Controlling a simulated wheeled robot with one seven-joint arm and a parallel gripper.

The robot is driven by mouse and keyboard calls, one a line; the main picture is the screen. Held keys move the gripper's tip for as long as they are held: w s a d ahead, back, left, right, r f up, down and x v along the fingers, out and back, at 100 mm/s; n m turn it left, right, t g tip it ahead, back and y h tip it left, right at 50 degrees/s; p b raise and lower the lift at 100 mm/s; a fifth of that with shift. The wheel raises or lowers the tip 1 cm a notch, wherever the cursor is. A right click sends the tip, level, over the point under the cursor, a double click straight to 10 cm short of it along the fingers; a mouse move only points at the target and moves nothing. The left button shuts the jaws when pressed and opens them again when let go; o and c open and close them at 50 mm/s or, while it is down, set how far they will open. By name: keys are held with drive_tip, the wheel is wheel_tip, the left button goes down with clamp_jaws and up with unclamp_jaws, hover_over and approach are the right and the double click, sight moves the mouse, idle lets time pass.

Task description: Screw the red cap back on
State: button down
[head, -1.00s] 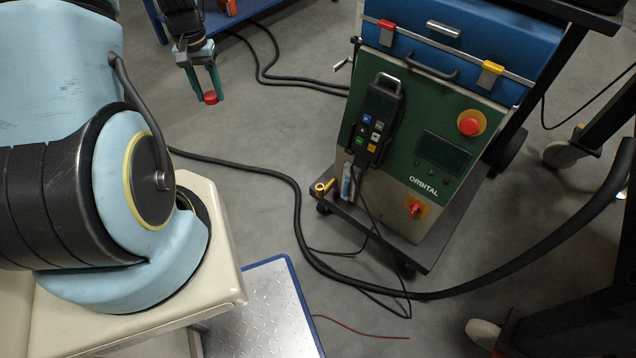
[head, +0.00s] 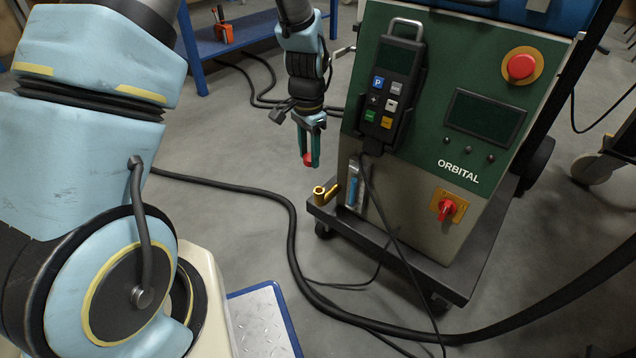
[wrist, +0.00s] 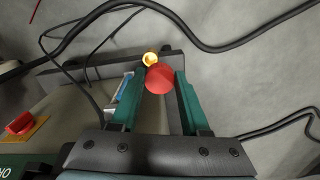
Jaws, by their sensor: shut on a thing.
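My gripper (head: 309,158) is shut on the red cap (head: 308,160), which sits between the green fingertips. The cap also shows large and round between the fingers in the wrist view (wrist: 159,78). The brass fitting (head: 322,195) stands at the left corner of the cart's black base plate, with an open upper end and a side branch. In the head view the cap is up and slightly left of the fitting, apart from it. In the wrist view the fitting's bright round opening (wrist: 150,59) shows just beyond the cap.
The green ORBITAL machine (head: 440,130) rises right of the fitting. A blue-labelled tube (head: 353,187) stands close beside the fitting. A handheld pendant (head: 392,95) hangs on the panel, its cable running down. A thick black hose (head: 290,225) crosses the floor.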

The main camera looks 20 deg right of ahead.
drive_tip(key=d+f, duration=0.1)
drive_tip(key=s+f+m+b, duration=0.1)
drive_tip(key=shift+s+d+f, duration=0.2)
drive_tip(key=shift+d+f, duration=0.15)
drive_tip(key=shift+d, duration=0.05)
drive_tip(key=b, duration=0.5)
hover_over(318, 191)
wheel_tip(318, 191, down, 4)
drive_tip(key=shift+w+f, duration=0.1)
drive_tip(key=shift+f, duration=0.15)
drive_tip(key=shift+p, duration=0.45)
drive_tip(key=shift+f, duration=0.15)
drive_tip(key=shift+f+b, duration=0.45)
drive_tip(key=shift+f, duration=0.5)
drive_tip(key=shift+f, duration=0.45)
